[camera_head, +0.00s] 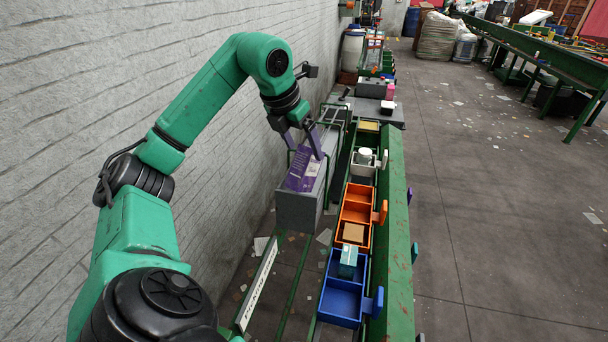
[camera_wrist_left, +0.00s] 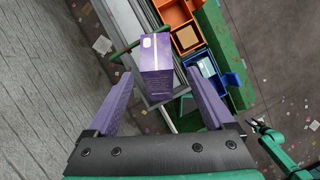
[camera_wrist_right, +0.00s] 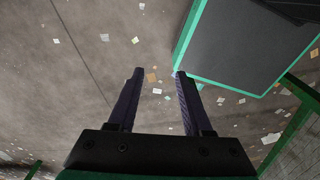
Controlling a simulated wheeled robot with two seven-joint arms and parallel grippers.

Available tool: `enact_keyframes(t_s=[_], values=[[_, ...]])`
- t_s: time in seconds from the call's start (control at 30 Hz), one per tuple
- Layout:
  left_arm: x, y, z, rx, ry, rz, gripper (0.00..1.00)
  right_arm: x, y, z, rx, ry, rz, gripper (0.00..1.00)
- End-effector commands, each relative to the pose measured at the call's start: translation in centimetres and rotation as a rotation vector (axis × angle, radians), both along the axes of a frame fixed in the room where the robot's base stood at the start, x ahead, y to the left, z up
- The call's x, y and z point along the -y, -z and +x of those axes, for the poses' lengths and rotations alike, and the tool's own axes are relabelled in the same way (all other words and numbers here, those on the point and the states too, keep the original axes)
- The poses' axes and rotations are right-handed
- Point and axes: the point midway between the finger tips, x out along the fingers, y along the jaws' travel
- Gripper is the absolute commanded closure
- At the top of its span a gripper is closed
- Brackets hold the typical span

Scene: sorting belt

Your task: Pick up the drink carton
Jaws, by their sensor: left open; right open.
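The drink carton is a purple box (camera_head: 300,172) with white marks. It stands on the grey end of the sorting belt (camera_head: 296,212) by the wall. In the left wrist view the carton (camera_wrist_left: 157,52) shows between and beyond the fingertips. My left gripper (camera_head: 305,152) is open above and around the carton's upper part, with one finger to each side in the picture. I cannot tell whether a finger touches it. My right gripper (camera_wrist_right: 158,73) is open and empty, pointing at the floor; it is out of the head view.
A green rail (camera_head: 397,220) runs right of the belt. Beside it are an orange bin (camera_head: 354,212) holding a brown box (camera_head: 353,233) and a blue bin (camera_head: 341,301) with a teal carton (camera_head: 348,261). The floor at right is mostly open, with litter.

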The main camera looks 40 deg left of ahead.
Motion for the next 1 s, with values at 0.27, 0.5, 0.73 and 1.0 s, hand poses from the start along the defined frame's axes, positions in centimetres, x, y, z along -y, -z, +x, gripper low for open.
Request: enact_keyframes(t_s=[0.27, 0.5, 0.73, 1.0], values=[[0.0, 4.2, 1.0, -0.005, 0.001, -0.002, 0.14, -0.6, 0.1, 1.5, 0.025, -0.002, 0.009, 0.50], [-0.1, 5.4, 1.6, 0.000, 0.000, 0.000, 0.14, -1.3, 0.0, 1.3, 0.022, -0.002, 0.019, 0.50], [-0.1, 5.4, 1.6, 0.000, 0.000, 0.000, 0.75, -1.3, 0.1, 1.3, 0.022, -0.001, 0.018, 0.50], [-0.1, 5.3, 1.6, 0.000, 0.000, 0.000, 1.00, -1.0, 0.1, 1.1, 0.018, -0.002, 0.014, 0.50]])
